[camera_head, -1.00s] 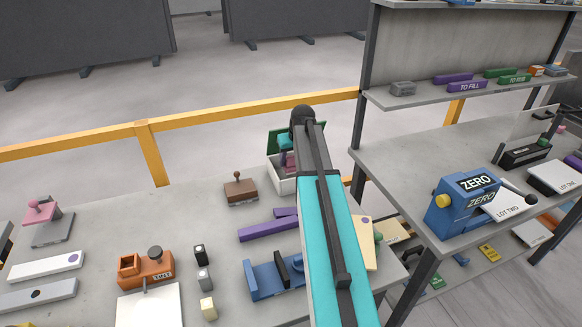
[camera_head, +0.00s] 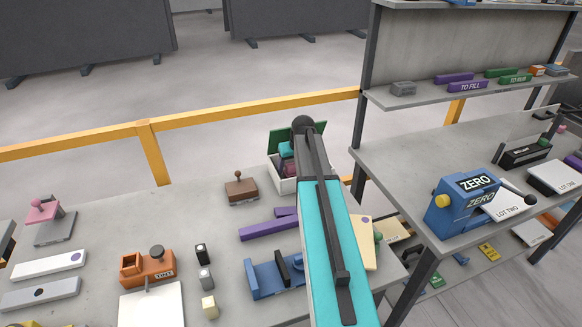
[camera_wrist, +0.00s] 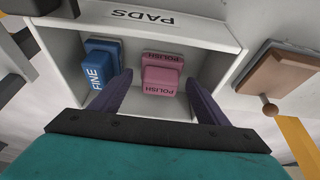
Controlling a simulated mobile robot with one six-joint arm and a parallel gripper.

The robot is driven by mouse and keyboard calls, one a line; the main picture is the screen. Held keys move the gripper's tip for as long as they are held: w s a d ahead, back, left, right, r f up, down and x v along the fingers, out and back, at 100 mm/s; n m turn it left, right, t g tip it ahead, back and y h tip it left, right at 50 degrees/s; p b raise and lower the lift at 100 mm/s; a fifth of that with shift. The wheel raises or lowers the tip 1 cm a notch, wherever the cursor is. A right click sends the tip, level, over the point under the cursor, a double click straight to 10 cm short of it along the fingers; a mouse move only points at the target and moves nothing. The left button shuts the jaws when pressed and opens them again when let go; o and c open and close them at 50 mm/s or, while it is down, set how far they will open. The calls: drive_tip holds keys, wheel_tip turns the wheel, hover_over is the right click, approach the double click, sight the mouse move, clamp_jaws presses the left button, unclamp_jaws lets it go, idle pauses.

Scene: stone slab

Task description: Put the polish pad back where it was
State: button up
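The pink polish pad (camera_wrist: 162,72) sits in the white box marked PADS (camera_wrist: 210,32), right of the blue FINE pad (camera_wrist: 101,64) in the wrist view. My gripper (camera_wrist: 158,84) is open, with its two purple fingers on either side of the polish pad's near end and gaps between them and the pad. In the head view my gripper (camera_head: 287,150) is over the white box (camera_head: 284,186), and the polish pad (camera_head: 291,170) shows dark pink below it. My arm hides part of the box.
A brown block with a knob (camera_head: 241,188) stands left of the box; it also shows at right in the wrist view (camera_wrist: 280,78). Purple bars (camera_head: 268,228) and a blue holder (camera_head: 272,277) lie nearer. A green panel (camera_head: 283,138) stands behind the box.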

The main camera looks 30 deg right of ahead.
drive_tip(key=shift+r, duration=0.15)
drive_tip(key=b+v, duration=0.2)
drive_tip(key=v, duration=1)
drive_tip(key=shift+b, duration=0.3)
idle(1.0)
